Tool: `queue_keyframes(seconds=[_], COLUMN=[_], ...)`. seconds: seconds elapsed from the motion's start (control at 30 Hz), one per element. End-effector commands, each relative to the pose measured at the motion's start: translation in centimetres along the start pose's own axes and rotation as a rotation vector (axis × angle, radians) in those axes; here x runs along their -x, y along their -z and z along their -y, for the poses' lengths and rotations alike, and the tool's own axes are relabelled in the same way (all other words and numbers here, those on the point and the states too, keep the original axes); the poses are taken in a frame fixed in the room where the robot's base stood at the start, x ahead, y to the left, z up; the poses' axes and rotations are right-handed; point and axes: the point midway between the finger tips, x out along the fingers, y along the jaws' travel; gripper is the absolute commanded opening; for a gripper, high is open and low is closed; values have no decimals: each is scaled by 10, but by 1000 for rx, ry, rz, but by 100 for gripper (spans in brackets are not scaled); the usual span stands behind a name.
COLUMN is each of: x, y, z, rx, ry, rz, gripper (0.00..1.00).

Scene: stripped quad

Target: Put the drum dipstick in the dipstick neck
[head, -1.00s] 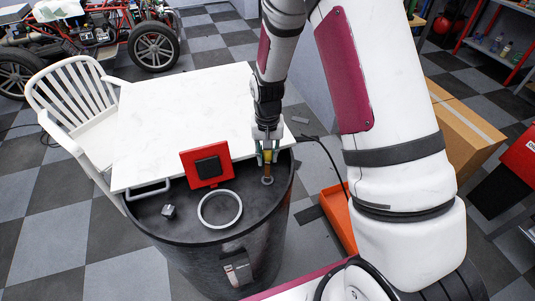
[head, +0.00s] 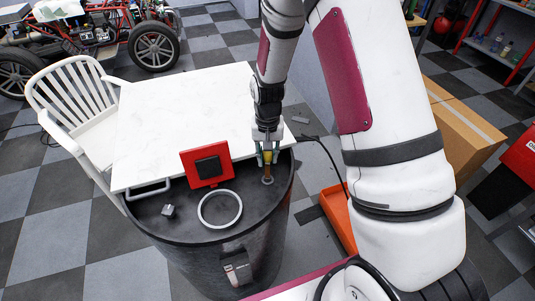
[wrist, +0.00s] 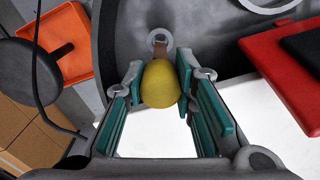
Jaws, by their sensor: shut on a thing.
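The drum dipstick has a yellow, rounded grip (wrist: 160,84), which sits between the green-padded fingers of my gripper (wrist: 157,95) in the wrist view. In the head view my gripper (head: 267,154) is shut on the dipstick (head: 267,167) above the right side of the black drum top. A brownish part of the dipstick shows below the fingers. The dipstick neck (head: 267,181) is a small grey ring on the drum top just below it; it also shows in the wrist view (wrist: 159,37). Whether the lower end is inside the neck or just over it, I cannot tell.
The black drum (head: 190,252) carries a large pale ring (head: 203,218), a small grey block (head: 168,211) and a red panel (head: 189,169). A white table (head: 180,110) adjoins behind, with a white chair (head: 50,110) left. An orange tray (head: 338,220) lies on the floor right.

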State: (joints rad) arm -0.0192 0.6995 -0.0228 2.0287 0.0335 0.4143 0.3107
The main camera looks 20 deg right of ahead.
Motion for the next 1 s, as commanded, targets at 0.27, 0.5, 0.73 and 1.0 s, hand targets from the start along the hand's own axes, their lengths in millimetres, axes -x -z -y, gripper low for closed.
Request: queue_keyframes(seconds=[0.27,0.5,0.73,1.0], x=[-7,-12,-18,-24], y=[0,0,0,0], z=[0,0,0,0], rx=[0,0,0,0], ry=[0,0,0,0], rz=[0,1,1,0], gripper=[1,1,1,1])
